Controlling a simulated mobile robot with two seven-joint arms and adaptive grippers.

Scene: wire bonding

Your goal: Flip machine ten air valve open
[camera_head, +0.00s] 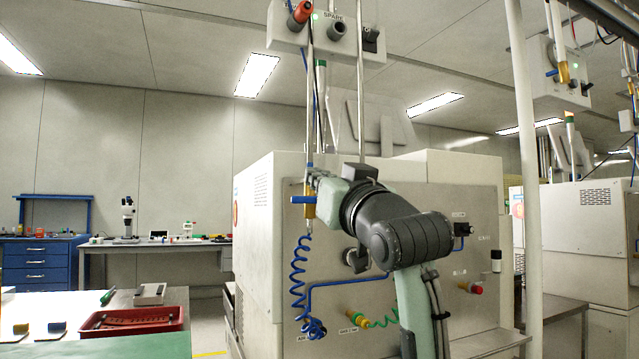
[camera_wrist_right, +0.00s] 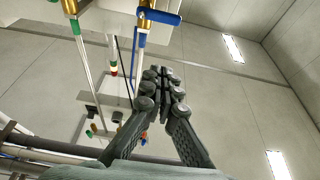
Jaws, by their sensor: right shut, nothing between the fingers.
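The air valve has a brass body (camera_head: 309,208) on a vertical pipe in front of the white machine (camera_head: 262,215). Its blue handle (camera_head: 303,200) lies crosswise to the pipe and points left in the head view. In the right wrist view a blue valve handle (camera_wrist_right: 158,16) sits on a brass body at the top, just above the fingertips. My right gripper (camera_wrist_right: 163,76) is shut and empty, apart from the handle in that view. In the head view my right arm reaches up beside the valve and its wrist hides the fingertips. My left gripper is out of view.
A blue coiled hose (camera_head: 299,280) hangs below the valve. A white post (camera_head: 525,150) stands at right. A red tray (camera_head: 132,321) lies on the bench at lower left.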

